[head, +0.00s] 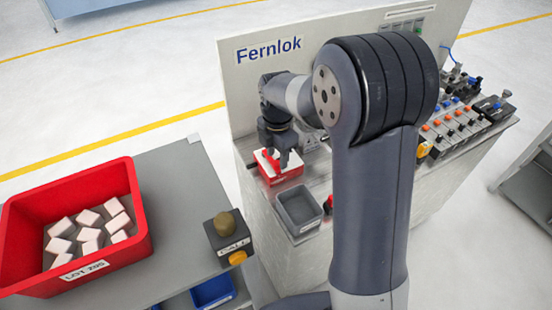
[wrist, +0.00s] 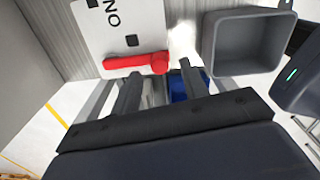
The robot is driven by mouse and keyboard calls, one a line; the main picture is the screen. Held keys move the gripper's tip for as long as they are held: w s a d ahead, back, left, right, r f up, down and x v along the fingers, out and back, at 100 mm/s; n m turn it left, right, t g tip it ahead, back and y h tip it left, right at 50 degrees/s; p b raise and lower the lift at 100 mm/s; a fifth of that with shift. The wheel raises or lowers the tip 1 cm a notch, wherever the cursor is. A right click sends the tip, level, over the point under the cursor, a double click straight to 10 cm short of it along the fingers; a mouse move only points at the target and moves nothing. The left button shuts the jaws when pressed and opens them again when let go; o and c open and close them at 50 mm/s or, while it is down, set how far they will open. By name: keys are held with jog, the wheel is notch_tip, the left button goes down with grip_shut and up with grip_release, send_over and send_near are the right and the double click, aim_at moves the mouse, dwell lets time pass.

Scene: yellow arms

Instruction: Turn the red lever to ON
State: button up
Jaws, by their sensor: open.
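The red lever (wrist: 128,62) lies across the lower part of a white plate (wrist: 88,30) in the wrist view, with its round end at the right. The plate carries the letters ON, seen turned, and small black squares. My gripper (wrist: 159,72) is open, its fingers apart and near the lever. The lever's round end shows between the fingertips; I cannot tell whether they touch it. In the head view my gripper (head: 282,155) hangs over a red and white unit (head: 272,176) on the bench, partly hiding it. The lever cannot be picked out clearly there.
A grey tray (head: 299,209) stands close to the unit, also beside the plate in the wrist view (wrist: 207,45). A Fernlok panel (head: 237,75) rises behind. A red bin (head: 140,215) of white blocks and a call button (head: 223,224) are on the left table.

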jog(key=shift+f, duration=1.3)
jog(key=shift+c, duration=0.4)
grip_shut()
